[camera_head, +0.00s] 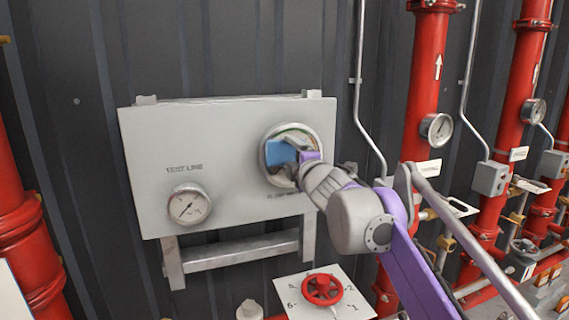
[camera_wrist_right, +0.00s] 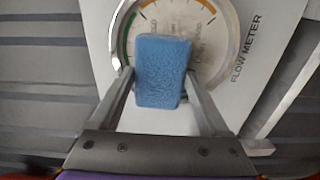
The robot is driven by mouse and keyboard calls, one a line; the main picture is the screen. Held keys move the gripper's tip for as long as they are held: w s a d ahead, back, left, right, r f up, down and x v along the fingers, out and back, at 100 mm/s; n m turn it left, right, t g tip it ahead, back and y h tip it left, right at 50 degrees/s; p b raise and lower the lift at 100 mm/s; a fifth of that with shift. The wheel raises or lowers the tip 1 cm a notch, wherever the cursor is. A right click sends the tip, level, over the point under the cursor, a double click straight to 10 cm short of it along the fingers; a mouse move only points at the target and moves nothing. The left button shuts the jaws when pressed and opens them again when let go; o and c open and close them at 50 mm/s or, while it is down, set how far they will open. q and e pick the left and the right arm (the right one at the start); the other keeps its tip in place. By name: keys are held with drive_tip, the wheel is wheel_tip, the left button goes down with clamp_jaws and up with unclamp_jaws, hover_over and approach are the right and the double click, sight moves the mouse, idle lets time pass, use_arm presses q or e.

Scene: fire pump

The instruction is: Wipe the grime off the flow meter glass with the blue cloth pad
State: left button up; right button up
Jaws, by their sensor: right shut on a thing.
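The flow meter (camera_head: 292,129) is a round dial with a metal rim on the right half of the pale panel. In the right wrist view its glass (camera_wrist_right: 208,45) shows a green and orange scale, with faint greyish smudges near the pad. My right gripper (camera_head: 300,156) is shut on the blue cloth pad (camera_head: 278,155), in front of the dial. In the right wrist view, the pad (camera_wrist_right: 160,70) sits between both fingers and covers part of the dial's face. I cannot tell whether it touches the glass. My left gripper is not in view.
The panel (camera_head: 150,140) also carries a test line gauge (camera_head: 189,204) at lower left. A red valve handwheel (camera_head: 322,289) on a numbered plate is below. Red pipes (camera_head: 425,80) with gauges stand to the right, and a thin conduit (camera_head: 359,90) runs beside the panel.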

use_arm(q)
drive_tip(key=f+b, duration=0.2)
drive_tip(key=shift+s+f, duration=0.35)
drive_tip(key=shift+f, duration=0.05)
use_arm(e)
drive_tip(key=w+d, duration=0.2)
drive_tip(key=d, duration=0.5)
drive_tip(key=shift+w+d, duration=0.2)
drive_tip(key=shift+d, duration=0.1)
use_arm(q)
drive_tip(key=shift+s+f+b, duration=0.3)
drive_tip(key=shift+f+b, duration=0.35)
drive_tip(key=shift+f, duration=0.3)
use_arm(e)
drive_tip(key=v, duration=0.6)
drive_tip(key=shift+s, duration=0.1)
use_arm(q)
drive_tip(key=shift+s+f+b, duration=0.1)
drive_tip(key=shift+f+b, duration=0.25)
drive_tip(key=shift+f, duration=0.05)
use_arm(e)
drive_tip(key=v, duration=0.3)
